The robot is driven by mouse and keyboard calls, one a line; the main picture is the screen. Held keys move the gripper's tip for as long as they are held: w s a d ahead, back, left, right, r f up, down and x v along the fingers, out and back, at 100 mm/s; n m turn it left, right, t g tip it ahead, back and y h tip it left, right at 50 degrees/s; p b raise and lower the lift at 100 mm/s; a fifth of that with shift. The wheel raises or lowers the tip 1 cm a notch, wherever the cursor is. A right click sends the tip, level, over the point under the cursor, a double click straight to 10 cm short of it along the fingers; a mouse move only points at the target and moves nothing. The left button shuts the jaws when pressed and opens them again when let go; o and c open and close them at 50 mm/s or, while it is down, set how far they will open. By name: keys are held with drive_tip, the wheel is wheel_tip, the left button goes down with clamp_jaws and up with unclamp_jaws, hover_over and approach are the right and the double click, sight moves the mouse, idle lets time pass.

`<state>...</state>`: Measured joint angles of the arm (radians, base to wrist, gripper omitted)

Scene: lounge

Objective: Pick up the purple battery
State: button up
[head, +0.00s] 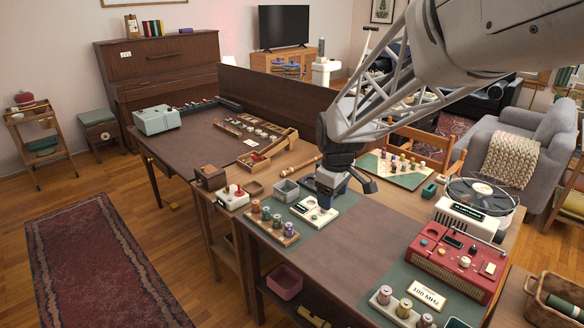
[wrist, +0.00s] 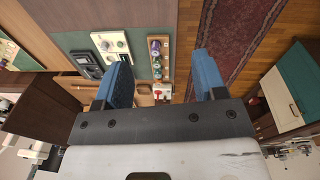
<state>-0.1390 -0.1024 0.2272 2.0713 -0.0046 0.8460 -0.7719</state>
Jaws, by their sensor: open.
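A wooden rack (head: 270,229) with several upright, battery-like cylinders stands near the table's left edge. One cylinder in it looks purple (head: 277,220), though it is small and I cannot be sure. The rack (wrist: 165,76) also shows in the wrist view, between my fingers and beyond them; a purplish cylinder (wrist: 155,45) is near its upper end. My gripper (head: 325,203) is open and empty, with its blue fingers spread apart (wrist: 161,56). In the head view it is right of the rack, over a pale device (head: 314,213), and not touching the cylinders.
A grey bin (head: 286,191) stands behind the rack, and a white box with a red knob (head: 232,197) is to its left. A red radio (head: 455,260) and another cylinder rack (head: 394,309) are at front right. The dark tabletop (head: 335,257) in front is clear.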

drive_tip(key=w+a+f+n, duration=0.4)
drive_tip(key=w+a+f, duration=0.2)
drive_tip(key=w+f, duration=0.4)
drive_tip(key=n+g, duration=0.1)
drive_tip(key=n, duration=0.3)
hover_over(289, 224)
wheel_tip(289, 224, down, 9)
drive_tip(key=shift+w+r, duration=0.15)
drive_tip(key=shift+r, duration=0.05)
drive_tip(key=shift+f, duration=1.3)
drive_tip(key=shift+s+f, duration=0.15)
drive_tip(key=shift+f, duration=1.15)
drive_tip(key=shift+s+f, duration=0.1)
drive_tip(key=shift+f, duration=1.15)
drive_tip(key=c, duration=1)
